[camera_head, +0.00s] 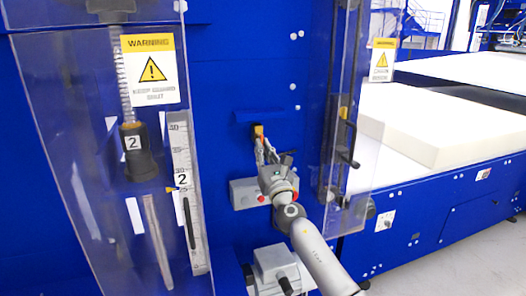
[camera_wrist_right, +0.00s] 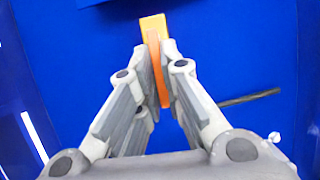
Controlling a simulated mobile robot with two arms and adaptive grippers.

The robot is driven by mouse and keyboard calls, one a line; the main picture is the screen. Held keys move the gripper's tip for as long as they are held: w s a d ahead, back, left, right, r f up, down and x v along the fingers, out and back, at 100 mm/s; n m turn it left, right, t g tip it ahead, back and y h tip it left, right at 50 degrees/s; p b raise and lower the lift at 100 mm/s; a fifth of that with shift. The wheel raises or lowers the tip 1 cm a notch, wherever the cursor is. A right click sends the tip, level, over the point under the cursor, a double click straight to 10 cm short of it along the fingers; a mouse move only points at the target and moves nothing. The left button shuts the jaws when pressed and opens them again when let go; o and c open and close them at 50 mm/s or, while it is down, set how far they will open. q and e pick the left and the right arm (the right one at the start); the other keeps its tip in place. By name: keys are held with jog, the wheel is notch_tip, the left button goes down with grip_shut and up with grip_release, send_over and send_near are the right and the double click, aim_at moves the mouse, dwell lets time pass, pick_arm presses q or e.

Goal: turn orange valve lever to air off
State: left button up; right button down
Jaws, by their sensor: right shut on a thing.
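The orange valve lever (camera_head: 258,131) is on the blue machine panel, in the middle of the head view. In the right wrist view the lever (camera_wrist_right: 154,28) stands between the fingers, its upper end sticking out past the fingertips. My right gripper (camera_head: 264,150) reaches up to it from below, and its fingers (camera_wrist_right: 157,62) are closed on both sides of the lever. The fingers hide part of the lever. Any air on or off marking cannot be made out. My left gripper is not in view.
Clear guards with warning signs (camera_head: 151,70) stand at left and right of the arm. A grey control box (camera_head: 243,193) with red buttons lies just below the gripper. White foam (camera_head: 440,125) lies on the conveyor at right. A dark thin rod (camera_wrist_right: 250,97) is right of the fingers.

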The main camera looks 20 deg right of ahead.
jog(key=a+m+h, duration=0.1)
jog(key=m+h, duration=0.1)
jog(key=m, duration=0.2)
jog(key=a+r+m+g+h+p, duration=0.1)
jog(key=m+h, duration=0.1)
jog(key=m, duration=0.3)
jog(key=m+g+h, duration=0.1)
jog(key=m+h, duration=0.1)
jog(key=m, duration=0.2)
jog(key=shift+a+r+m+h, duration=0.2)
jog(key=shift+a+m+h, duration=0.1)
jog(key=shift+a+m, duration=0.1)
jog(key=m, duration=0.1)
jog(key=r+m+g+p, duration=0.1)
jog(key=m, duration=0.1)
jog(key=m+g+p, duration=0.1)
jog(key=m, duration=0.1)
jog(key=shift+a+r+h, duration=0.15)
jog(key=shift+a+h, duration=0.2)
jog(key=shift+h, duration=0.05)
jog(key=shift+s+r+m+g+p, duration=0.1)
jog(key=shift+r+m+g+p, duration=0.1)
jog(key=shift+m+g+p, duration=0.45)
jog(key=shift+r+m+g+p, duration=0.15)
jog(key=shift+r+m+p, duration=0.1)
jog(key=shift+m, duration=0.8)
jog(key=shift+f, duration=0.1)
jog(key=c, duration=1.6)
grip_release()
